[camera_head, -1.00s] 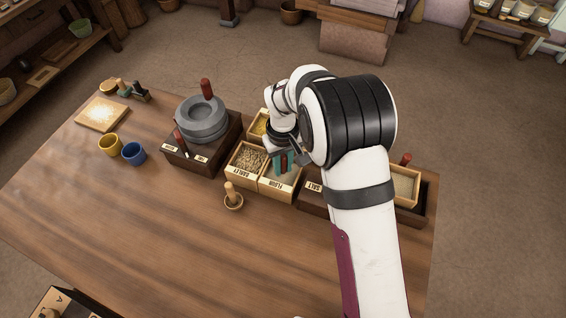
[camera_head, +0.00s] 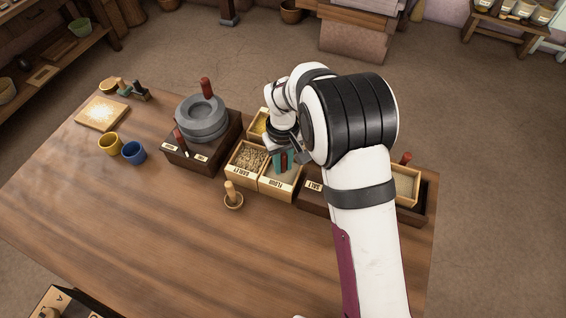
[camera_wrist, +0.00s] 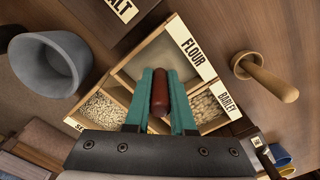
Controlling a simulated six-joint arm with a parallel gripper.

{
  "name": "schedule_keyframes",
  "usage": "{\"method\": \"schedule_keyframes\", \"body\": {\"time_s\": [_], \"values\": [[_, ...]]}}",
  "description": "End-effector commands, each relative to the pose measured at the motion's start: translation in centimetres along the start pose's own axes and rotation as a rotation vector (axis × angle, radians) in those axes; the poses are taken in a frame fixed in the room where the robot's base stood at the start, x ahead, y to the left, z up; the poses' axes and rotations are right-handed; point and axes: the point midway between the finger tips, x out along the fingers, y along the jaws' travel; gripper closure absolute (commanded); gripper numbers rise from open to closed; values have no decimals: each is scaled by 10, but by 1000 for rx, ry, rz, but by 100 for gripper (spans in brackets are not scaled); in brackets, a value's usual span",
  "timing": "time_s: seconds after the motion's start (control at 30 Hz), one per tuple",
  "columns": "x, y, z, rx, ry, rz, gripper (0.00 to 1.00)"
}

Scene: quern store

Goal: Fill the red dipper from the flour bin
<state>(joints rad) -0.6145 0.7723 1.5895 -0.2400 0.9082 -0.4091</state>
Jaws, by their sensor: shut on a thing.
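The flour bin (camera_head: 276,185) is a light wooden box labelled FLOUR, with pale flour inside. It also shows in the wrist view (camera_wrist: 188,47). My gripper (camera_head: 283,160) is over the bin, its teal fingers pointing down. In the wrist view my gripper (camera_wrist: 160,88) is shut on the dark red handle of the red dipper (camera_wrist: 160,92). The dipper's bowl is hidden below the handle and fingers, so I cannot tell whether it is in the flour or holds any.
The barley bin (camera_head: 245,160) adjoins the flour bin on the left. A grey stone quern (camera_head: 202,120) is further left. A grey cup (camera_wrist: 48,66) shows in the wrist view. The front-left table is clear.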

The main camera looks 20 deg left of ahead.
Motion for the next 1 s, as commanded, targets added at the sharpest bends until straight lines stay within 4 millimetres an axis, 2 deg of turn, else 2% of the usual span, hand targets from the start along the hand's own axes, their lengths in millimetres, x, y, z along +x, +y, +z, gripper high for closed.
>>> {"method": "schedule_keyframes", "body": {"time_s": [0.7,1.0], "values": [[-71,0,-1,1,2,0,100],[-78,0,0,0,0,0,100]]}}
